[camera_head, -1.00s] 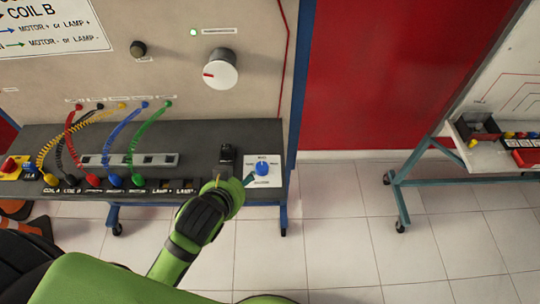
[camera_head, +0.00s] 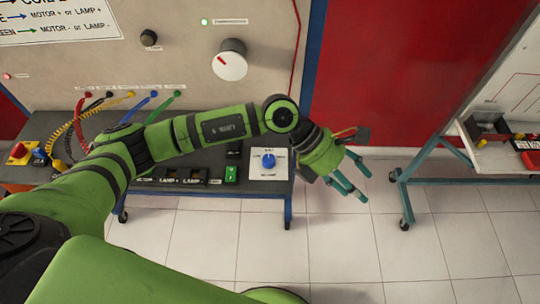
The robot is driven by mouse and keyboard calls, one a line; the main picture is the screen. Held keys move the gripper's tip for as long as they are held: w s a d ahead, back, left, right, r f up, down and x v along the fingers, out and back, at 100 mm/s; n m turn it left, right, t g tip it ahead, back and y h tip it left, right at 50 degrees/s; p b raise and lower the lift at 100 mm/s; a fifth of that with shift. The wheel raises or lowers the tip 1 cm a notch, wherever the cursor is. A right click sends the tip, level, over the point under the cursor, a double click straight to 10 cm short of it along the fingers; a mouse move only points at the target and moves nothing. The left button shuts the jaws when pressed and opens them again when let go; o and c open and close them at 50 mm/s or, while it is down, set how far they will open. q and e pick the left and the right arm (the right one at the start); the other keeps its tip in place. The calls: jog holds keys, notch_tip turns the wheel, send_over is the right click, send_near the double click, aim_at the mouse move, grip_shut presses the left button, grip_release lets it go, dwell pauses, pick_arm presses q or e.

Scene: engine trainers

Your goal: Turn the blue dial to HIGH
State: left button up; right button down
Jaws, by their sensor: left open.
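The blue dial (camera_head: 268,161) sits on a white labelled plate (camera_head: 257,173) at the right end of the dark bench shelf. Its setting and the small lettering are too small to read. My left arm reaches across the shelf from the left, above the bench. My left gripper (camera_head: 357,181) is open and empty, with its teal fingers spread. It is to the right of the dial, past the bench's right end, and apart from it. My right gripper is not in view.
A large white knob (camera_head: 230,60) with a red pointer and a green lamp (camera_head: 204,22) are on the upright panel. A green switch (camera_head: 231,174) is left of the dial plate. Coloured cables hang behind my arm. Another bench (camera_head: 480,150) stands at the right, with open floor between.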

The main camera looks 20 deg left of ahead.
pick_arm(q)
jog(key=w+a+f+m+t+y, duration=0.1)
jog(key=w+a+f+y, duration=0.2)
jog(key=a, duration=0.3)
jog(key=w+a+f+y, duration=0.2)
jog(key=w+a+y, duration=0.15)
jog(key=a, duration=0.35)
jog(key=y, duration=0.4)
send_over(269, 158)
jog(key=shift+t, duration=0.3)
jog(key=shift+a+f+p, duration=0.15)
jog(key=shift+f+p, duration=0.1)
jog(key=shift+p, duration=0.1)
notch_tip(269, 158, down, 5)
jog(key=shift+s+r+p, duration=0.1)
jog(key=shift+p, duration=0.95)
jog(key=shift+f, duration=0.75)
jog(key=c, duration=1.2)
